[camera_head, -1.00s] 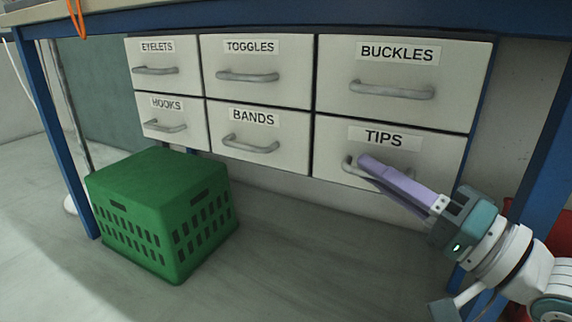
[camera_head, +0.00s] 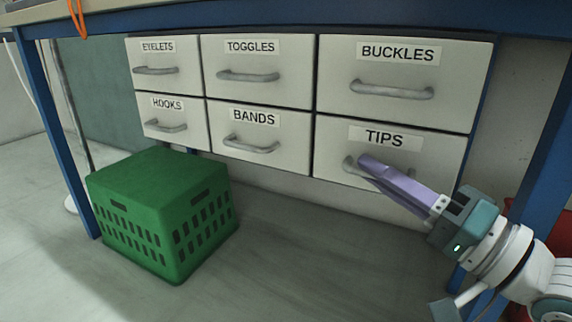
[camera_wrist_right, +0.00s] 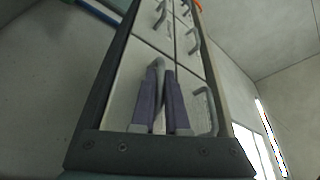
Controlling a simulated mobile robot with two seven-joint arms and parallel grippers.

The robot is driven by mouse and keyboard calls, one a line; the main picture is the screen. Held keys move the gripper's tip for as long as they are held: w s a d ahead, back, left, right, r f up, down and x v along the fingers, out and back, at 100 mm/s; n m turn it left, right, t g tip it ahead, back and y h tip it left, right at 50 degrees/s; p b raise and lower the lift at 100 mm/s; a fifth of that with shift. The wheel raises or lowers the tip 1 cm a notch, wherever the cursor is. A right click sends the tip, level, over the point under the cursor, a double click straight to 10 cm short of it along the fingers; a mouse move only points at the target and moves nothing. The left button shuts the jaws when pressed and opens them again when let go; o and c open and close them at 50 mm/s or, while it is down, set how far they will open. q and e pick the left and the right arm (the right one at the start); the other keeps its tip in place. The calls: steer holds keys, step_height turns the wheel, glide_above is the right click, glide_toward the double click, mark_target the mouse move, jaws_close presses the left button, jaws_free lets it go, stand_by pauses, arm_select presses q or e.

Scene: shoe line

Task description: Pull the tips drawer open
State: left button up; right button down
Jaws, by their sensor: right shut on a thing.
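The tips drawer (camera_head: 340,138) is the lower right one of the drawer block, with a "TIPS" label and a grey bar handle (camera_head: 349,163). Its front looks flush with the drawers beside it. My right gripper (camera_head: 368,163) reaches in from the lower right, with its purple fingers at that handle. In the right wrist view the two fingers (camera_wrist_right: 161,100) are shut on the handle (camera_wrist_right: 156,66), one on each side. My left gripper is not in view.
The buckles drawer (camera_head: 335,75) is right above, and the bands drawer (camera_head: 225,120) is to the left. A green crate (camera_head: 165,215) stands on the floor at the left. Blue bench legs (camera_head: 545,150) flank the drawers. The floor in front of the tips drawer is clear.

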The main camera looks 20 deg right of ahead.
steer(key=shift+s+a, duration=0.1)
steer(key=s+a+p, duration=0.6)
steer(key=s+a, duration=0.5)
steer(key=a, duration=0.2)
steer(key=shift+s+a+p, duration=0.4)
steer(key=c, duration=1.2)
jaws_free()
